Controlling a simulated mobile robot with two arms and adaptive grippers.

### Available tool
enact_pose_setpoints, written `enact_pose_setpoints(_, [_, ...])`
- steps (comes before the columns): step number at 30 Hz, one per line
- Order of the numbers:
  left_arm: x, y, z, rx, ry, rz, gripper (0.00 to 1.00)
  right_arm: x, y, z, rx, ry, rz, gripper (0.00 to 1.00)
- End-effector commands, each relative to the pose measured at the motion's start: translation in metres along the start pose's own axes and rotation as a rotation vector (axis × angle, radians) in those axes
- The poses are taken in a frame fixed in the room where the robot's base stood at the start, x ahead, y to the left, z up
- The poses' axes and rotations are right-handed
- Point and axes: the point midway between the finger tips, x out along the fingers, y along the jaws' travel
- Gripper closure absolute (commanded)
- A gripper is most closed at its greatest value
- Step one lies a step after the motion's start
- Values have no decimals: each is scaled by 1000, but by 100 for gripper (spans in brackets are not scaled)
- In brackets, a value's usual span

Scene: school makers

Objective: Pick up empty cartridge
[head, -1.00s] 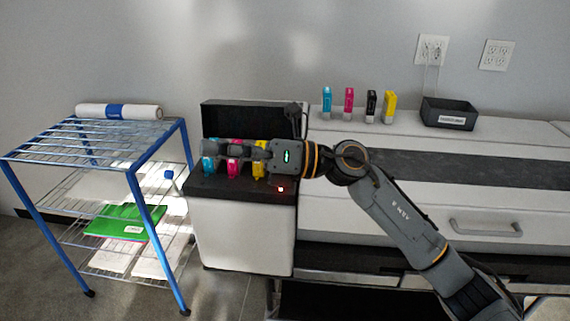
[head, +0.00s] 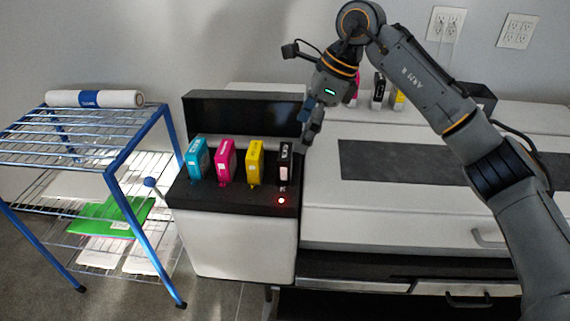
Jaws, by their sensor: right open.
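Several ink cartridges stand in a row in the black top of the white printer unit (head: 240,237): cyan (head: 197,160), magenta (head: 225,161), yellow (head: 254,163) and black (head: 285,164). A small red light (head: 281,200) glows in front of the black cartridge. My right gripper (head: 309,137) is open and points down, just above and to the right of the black cartridge. It appears apart from it and empty. My left gripper is not in view.
The raised black lid (head: 240,113) stands behind the cartridges. Spare cartridges, including a black one (head: 378,91), and a dark bin (head: 478,97) are at the back, partly hidden by my arm. A blue wire rack (head: 128,150) stands at left.

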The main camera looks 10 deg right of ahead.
Motion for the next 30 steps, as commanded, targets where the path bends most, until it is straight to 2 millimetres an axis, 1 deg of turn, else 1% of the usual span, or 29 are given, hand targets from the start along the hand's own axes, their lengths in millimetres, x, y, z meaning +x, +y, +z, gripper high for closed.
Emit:
enact_pose_setpoints(1, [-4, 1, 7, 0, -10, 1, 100, 8, 0, 0, 1, 2, 4, 8])
enact_pose_setpoints(2, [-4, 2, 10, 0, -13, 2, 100, 12, 0, 0, 1, 1, 4, 8])
enact_pose_setpoints(4, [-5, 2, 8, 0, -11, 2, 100, 19, 0, 0, 1, 1, 2, 8])
enact_pose_setpoints(5, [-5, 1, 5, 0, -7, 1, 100, 21, 0, 0, 1, 1, 2, 8])
enact_pose_setpoints(8, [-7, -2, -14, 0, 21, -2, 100, 27, 0, 1, 0, 0, 2, 8])
enact_pose_setpoints(9, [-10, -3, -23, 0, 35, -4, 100, 30, 1, 2, 0, -1, 3, 8])
enact_pose_setpoints(11, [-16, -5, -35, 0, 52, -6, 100, 36, 1, 4, -1, 0, 5, 8])
enact_pose_setpoints(12, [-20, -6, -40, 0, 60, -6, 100, 42, 2, 5, -1, 0, 6, 8])
enact_pose_setpoints(14, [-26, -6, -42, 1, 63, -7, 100, 51, 2, 7, 0, 0, 6, 8])
enact_pose_setpoints(16, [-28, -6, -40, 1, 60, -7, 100, 63, 1, 7, 0, -1, 5, 8])
enact_pose_setpoints(19, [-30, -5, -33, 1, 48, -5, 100, 73, 1, 6, -1, -1, 3, 8])
enact_pose_setpoints(24, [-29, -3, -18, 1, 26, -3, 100, 78, 0, 6, -1, -2, 1, 8])
enact_pose_setpoints(27, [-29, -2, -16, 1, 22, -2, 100, 78, 0, 6, -1, -2, 1, 8])
enact_pose_setpoints(29, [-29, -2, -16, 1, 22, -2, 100, 78, 0, 6, -1, -2, 1, 18])
enact_pose_setpoints(30, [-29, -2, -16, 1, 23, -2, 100, 77, 0, 6, 0, -2, 1, 26])
